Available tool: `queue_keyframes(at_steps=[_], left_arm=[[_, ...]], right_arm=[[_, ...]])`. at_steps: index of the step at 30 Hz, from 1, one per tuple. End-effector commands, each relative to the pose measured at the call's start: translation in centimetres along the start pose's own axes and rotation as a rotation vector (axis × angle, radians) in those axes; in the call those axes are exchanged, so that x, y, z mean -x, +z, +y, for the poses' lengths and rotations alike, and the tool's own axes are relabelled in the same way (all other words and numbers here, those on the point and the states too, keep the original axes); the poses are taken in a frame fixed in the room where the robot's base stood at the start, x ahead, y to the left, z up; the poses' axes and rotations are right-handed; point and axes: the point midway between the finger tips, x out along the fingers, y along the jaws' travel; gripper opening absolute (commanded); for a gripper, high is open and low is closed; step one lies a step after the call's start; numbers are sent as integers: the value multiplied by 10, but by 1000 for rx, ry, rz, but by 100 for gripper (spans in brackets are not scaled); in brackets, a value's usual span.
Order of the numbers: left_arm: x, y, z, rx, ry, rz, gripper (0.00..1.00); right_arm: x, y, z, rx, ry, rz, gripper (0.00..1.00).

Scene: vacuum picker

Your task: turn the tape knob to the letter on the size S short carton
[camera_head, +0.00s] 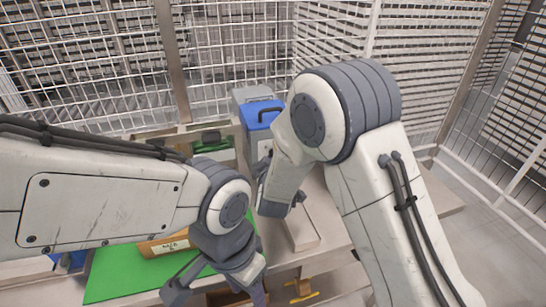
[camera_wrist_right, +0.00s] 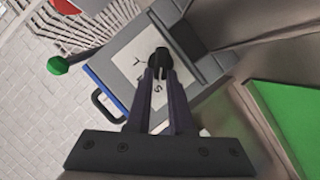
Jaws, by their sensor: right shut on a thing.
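In the right wrist view my right gripper (camera_wrist_right: 160,72) is shut on the black tape knob (camera_wrist_right: 159,55). The knob stands on a white dial plate (camera_wrist_right: 130,66) with dark letters around it. A Y and an S can be made out; the fingers cover part of the plate. In the head view my right arm hides the dial. A brown carton (camera_head: 153,248) with a white label lies on the green mat (camera_head: 112,275); my left arm partly covers it. The label is too small to read. My left gripper (camera_head: 216,290) is open and empty in front of the carton.
The blue-topped machine (camera_head: 255,112) with a black handle stands at the back of the table. A green ball-shaped knob (camera_wrist_right: 60,65) sticks out beside it in the wrist view. Wire mesh fence (camera_head: 235,50) closes off the back and right.

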Motion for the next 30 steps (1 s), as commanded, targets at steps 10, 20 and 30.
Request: queue_keyframes(at_steps=[10,20,30], left_arm=[[0,0,0,0,0,0,50],[-1,0,0,0,0,0,50],[-9,0,-1,0,0,0,50]], right_arm=[[0,0,0,2,-1,1,50],[6,-1,0,0,-2,2,50],[67,-1,-1,0,-3,4,50]])
